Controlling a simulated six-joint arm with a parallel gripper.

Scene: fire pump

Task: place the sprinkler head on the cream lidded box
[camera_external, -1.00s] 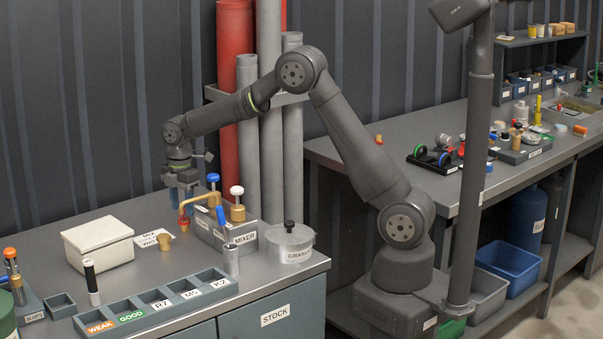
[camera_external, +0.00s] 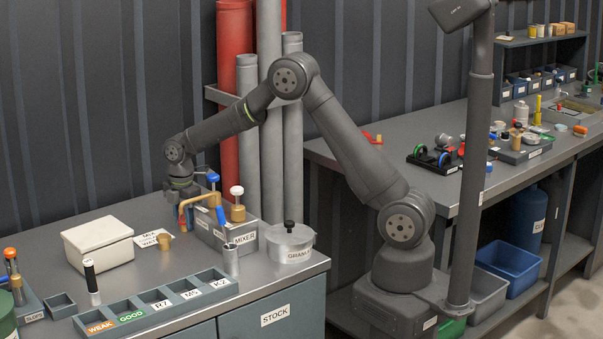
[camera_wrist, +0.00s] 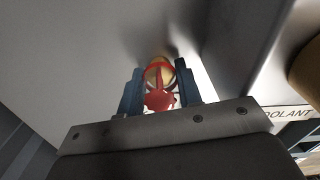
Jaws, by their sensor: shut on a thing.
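My gripper (camera_wrist: 160,90) is shut on the sprinkler head (camera_wrist: 159,98), a small red and brass-coloured piece between the two blue fingers in the wrist view. In the external view my gripper (camera_external: 188,212) is low at the back of the bench, behind the mixer's copper-coloured pipe. The sprinkler head cannot be made out there. The cream lidded box (camera_external: 98,243) stands to the left of my gripper, closed, its flat lid clear. I cannot tell whether the sprinkler head touches the bench.
The grey mixer (camera_external: 226,232), with its bent pipe and white and blue knobs, stands close at right. A tan cup (camera_external: 164,242) sits between box and mixer. A labelled compartment tray (camera_external: 160,302) lines the front.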

